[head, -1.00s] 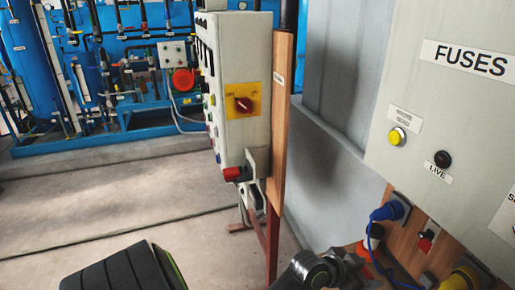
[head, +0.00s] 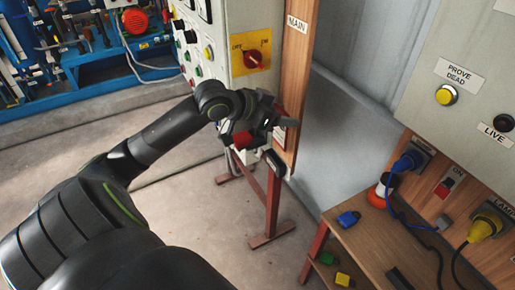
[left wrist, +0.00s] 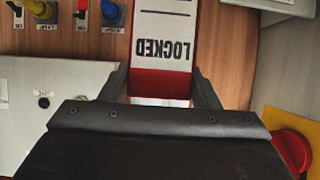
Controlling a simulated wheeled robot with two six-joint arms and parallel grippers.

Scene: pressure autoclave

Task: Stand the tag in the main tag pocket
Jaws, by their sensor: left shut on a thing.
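The tag (left wrist: 163,45) is a white strip with a red band at its lower end; it reads LOCKED, upside down in the left wrist view. My left gripper (left wrist: 160,92) is shut on its red end. In the head view my left gripper (head: 283,122) is in front of the lower part of the wooden board marked MAIN (head: 297,60), and a bit of red and white shows beside its fingers. I cannot make out the main tag pocket for sure; the gripper covers part of that board. My right gripper is not in view.
The grey control box (head: 232,18) with a red rotary switch (head: 252,60) on a yellow plate stands left of the board. A wooden bench (head: 385,235) at the right carries a blue padlock (head: 348,219). Blue and yellow plugs with cables sit above it.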

